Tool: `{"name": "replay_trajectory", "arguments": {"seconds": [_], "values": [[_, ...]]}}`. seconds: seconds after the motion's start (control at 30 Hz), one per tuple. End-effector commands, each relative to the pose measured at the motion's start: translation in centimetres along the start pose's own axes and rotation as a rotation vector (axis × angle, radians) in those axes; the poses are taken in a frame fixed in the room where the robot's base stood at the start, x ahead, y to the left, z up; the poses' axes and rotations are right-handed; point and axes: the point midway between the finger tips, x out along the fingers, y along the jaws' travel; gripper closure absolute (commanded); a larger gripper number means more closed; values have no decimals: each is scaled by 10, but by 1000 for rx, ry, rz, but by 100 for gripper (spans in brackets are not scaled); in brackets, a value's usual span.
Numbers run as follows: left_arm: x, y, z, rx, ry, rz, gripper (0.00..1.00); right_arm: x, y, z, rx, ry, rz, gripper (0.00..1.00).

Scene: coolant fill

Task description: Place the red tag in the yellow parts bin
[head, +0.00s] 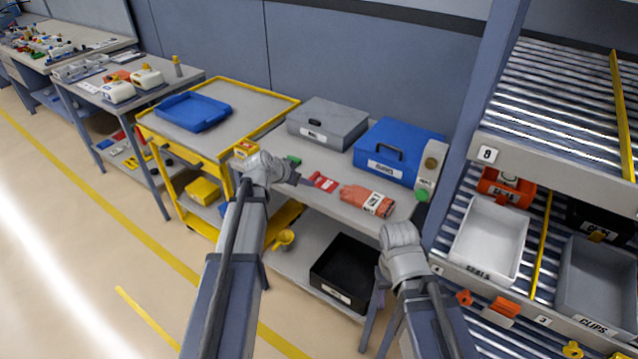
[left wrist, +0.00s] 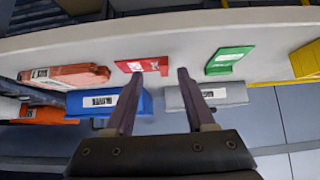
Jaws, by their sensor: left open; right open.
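The red tag (head: 323,182) lies on the grey bench, between a green tag (head: 293,160) and an orange glove pack. My left gripper (head: 305,181) is open, just left of the red tag in the head view. In the left wrist view the red tag (left wrist: 142,66) is by the tip of one finger of the open left gripper (left wrist: 160,73), and nothing is between the fingers. My right gripper (head: 376,338) is open and low in front of the bench.
A grey case (head: 327,124) and a blue case (head: 398,150) stand at the bench back. The glove pack (head: 367,199) lies right of the tag. A yellow cart with a blue tray (head: 193,112) adjoins left; a yellow container (head: 203,190) sits lower. A roller rack stands right.

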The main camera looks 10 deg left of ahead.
Motion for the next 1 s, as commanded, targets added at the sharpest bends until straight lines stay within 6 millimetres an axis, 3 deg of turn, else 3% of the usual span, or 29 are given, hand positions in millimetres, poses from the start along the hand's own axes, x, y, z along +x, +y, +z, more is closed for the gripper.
{"name": "replay_trajectory", "arguments": {"seconds": [0.27, 0.53, 1.0], "values": [[43, -7, 0, 0, 1, 0, 45, 30, -3, -2, 0, 0, 0, 50], [44, -6, -2, 0, 1, 0, 45, 30, -3, -2, 0, 0, 0, 50], [44, -6, -2, 0, 1, 0, 97, 30, -3, -2, 0, 0, 0, 50]]}}
